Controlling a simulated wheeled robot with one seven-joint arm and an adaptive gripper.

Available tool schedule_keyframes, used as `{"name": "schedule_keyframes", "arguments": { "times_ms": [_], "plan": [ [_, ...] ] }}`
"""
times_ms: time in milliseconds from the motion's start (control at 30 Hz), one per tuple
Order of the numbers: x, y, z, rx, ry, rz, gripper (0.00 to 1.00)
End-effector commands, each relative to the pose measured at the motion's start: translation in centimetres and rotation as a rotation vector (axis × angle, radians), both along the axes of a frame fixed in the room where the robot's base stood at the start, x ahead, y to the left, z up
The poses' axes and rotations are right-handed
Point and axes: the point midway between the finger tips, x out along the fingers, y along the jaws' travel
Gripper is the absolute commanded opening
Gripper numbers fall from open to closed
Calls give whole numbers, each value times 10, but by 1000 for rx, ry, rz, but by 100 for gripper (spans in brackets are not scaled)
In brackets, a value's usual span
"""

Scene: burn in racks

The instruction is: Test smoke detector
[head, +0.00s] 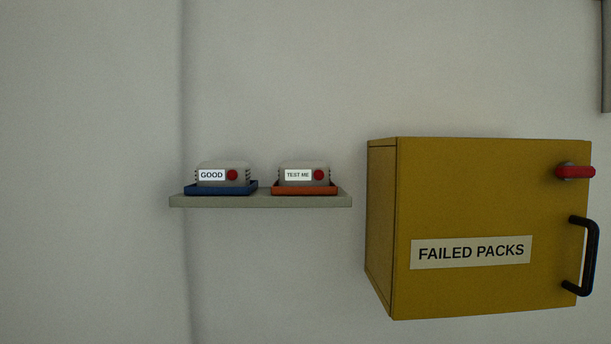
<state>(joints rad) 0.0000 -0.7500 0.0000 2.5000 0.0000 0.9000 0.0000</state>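Two small grey boxy units sit on a wall shelf in the head view. The left unit (222,166) is labelled GOOD, has a red round button and sits in a blue tray (220,190). The right unit (304,166) is labelled TEST ME, has a red round button and sits in an orange-red tray (304,190). Both look upright. Whether either one is a smoke detector is not written on it. My gripper is not in view.
The narrow grey shelf (262,201) is fixed to a pale wall. A yellow cabinet (470,200) labelled FAILED PACKS stands to its right, door closed, with a red latch (575,171) and a black handle (592,255). The left side is bare wall.

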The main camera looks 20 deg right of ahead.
Motion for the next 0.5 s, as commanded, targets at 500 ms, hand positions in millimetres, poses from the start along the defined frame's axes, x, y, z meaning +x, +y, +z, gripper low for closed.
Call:
{"name": "schedule_keyframes", "arguments": {
  "times_ms": [500],
  "plan": [
    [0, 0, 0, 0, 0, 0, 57]
  ]
}}
